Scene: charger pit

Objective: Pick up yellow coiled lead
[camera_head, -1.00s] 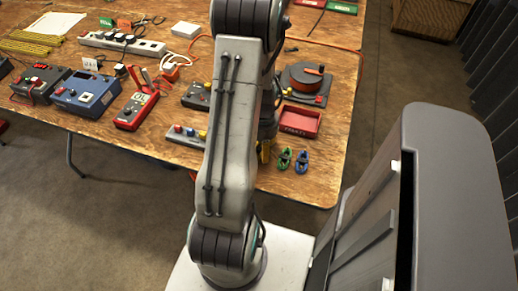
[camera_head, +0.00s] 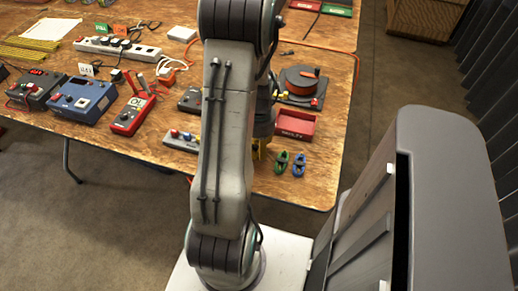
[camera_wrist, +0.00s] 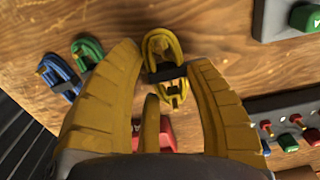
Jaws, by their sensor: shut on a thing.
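The yellow coiled lead (camera_wrist: 163,52) shows in the wrist view as a small yellow loop with a dark band around its middle. It sits between the tips of my gripper (camera_wrist: 166,72), whose yellow ribbed fingers are shut on it. Wood table top shows around and behind the lead. In the head view my gripper (camera_head: 261,149) is near the table's front right part, mostly hidden behind my arm. The lead cannot be told apart from the yellow fingers there.
A green coiled lead (camera_head: 282,162) and a blue one (camera_head: 299,164) lie just right of my gripper. A red tray (camera_head: 296,124) and a cable reel (camera_head: 302,86) stand behind them. A red multimeter (camera_head: 131,115) lies left. Bare wood (camera_head: 300,190) lies in front.

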